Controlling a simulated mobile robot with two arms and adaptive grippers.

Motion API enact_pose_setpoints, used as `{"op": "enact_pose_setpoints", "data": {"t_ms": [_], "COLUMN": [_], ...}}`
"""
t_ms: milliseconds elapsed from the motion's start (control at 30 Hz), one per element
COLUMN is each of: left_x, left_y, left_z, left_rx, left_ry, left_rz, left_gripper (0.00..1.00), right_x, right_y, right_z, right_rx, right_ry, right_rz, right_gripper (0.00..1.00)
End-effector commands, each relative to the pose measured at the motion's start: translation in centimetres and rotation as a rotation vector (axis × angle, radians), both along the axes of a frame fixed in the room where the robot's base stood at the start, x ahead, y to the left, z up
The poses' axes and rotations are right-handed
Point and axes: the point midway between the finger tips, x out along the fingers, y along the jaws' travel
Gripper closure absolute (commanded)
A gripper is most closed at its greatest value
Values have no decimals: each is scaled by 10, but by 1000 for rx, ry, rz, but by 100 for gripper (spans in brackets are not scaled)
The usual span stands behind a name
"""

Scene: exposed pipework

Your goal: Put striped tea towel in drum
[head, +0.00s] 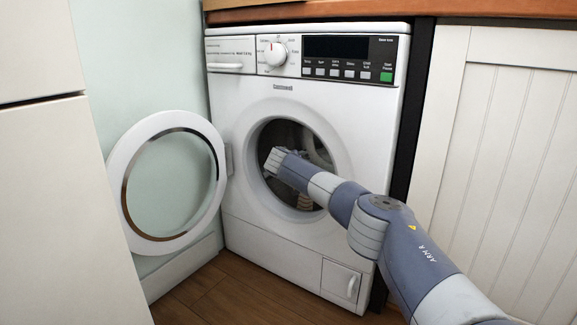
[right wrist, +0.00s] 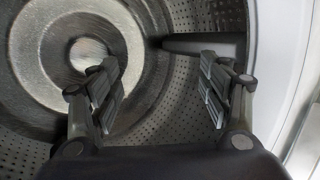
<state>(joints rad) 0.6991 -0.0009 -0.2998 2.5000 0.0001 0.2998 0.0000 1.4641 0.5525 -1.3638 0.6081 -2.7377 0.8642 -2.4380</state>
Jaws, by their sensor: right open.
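The washing machine's drum (right wrist: 195,18) fills the right wrist view, with perforated metal walls and a round, shiny back plate. My right gripper (right wrist: 158,72) is inside the drum, its two fingers wide apart with nothing between them. In the head view my right arm reaches into the round door opening and covers part of it. A small beige, ribbed patch (head: 305,200) shows low in the opening beside the arm. I cannot tell whether it is the striped tea towel. No towel is clear in either view. My left gripper is not in view.
The washing machine's round door (head: 116,185) stands swung open to the left. The opening's white rim (right wrist: 285,70) is close on the right in the right wrist view. A white panelled cupboard (head: 510,130) stands right of the machine. A drum paddle (right wrist: 205,45) juts in behind my right finger.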

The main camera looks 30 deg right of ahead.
Motion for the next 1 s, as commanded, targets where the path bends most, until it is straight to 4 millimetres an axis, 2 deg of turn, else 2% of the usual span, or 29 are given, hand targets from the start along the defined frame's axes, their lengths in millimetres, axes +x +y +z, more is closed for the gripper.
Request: {"op": "enact_pose_setpoints", "data": {"t_ms": [167,800,1000], "left_x": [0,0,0], "left_y": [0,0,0], "left_z": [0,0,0], "left_rx": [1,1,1], "left_ry": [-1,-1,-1], "left_rz": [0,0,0], "left_gripper": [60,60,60], "right_x": [-11,-61,-70], "right_y": [7,53,60], "right_z": [2,34,39], "right_rx": [-3,-1,-2], "right_ry": [2,1,3], "right_rz": [1,2,0], "right_gripper": [29,29,29]}}
